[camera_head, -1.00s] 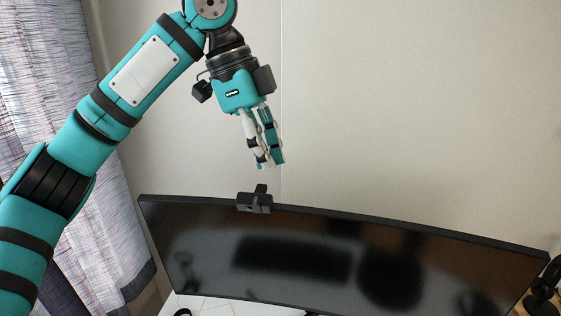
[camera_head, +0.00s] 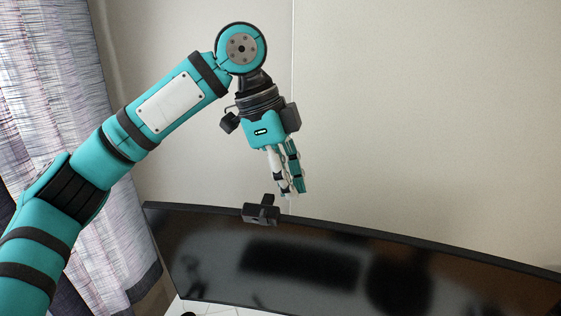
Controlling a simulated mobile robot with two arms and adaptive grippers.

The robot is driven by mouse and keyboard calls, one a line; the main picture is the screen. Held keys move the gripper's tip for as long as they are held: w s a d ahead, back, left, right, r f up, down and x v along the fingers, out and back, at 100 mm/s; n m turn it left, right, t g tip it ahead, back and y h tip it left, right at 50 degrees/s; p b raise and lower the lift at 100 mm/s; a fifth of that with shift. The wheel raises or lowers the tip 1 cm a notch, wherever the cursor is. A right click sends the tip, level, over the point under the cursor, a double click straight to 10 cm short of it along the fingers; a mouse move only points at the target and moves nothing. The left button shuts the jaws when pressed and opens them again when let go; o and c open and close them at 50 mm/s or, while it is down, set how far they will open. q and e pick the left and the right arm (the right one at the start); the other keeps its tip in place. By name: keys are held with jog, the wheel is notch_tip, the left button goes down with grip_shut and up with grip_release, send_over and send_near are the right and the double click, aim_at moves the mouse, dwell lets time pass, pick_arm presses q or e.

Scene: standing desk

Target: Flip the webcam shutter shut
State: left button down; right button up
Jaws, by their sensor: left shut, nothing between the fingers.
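The webcam (camera_head: 261,215) is a small black block on the top edge of the wide dark monitor (camera_head: 400,280), left of its middle. Its shutter (camera_head: 268,201) shows as a small black flap standing up above the webcam body. My left gripper (camera_head: 291,194) hangs from above with its fingers pointing down. It is shut and empty, a little above and to the right of the shutter, and looks apart from it. Whether the fingertips are in front of or behind the webcam is hard to tell. My right gripper is not in view.
A plain beige wall (camera_head: 430,100) fills the background. A patterned curtain (camera_head: 50,80) hangs at the left, behind my left arm. Part of a white desk surface (camera_head: 215,307) shows below the monitor. The room above the monitor to the right is clear.

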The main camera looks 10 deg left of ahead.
aim_at(263, 214)
pick_arm(q)
jog(key=a+f+p, duration=0.1)
jog(key=f+p, duration=0.1)
jog(key=f, duration=0.1)
jog(key=a+f+p, duration=0.1)
jog(key=shift+s+a+f, duration=0.15)
jog(key=shift+a+f, duration=0.15)
jog(key=shift+d, duration=0.15)
jog(key=shift+a, duration=1.25)
jog(key=shift+r, duration=0.35)
jog(key=v, duration=1.1)
jog(key=shift+a, duration=0.2)
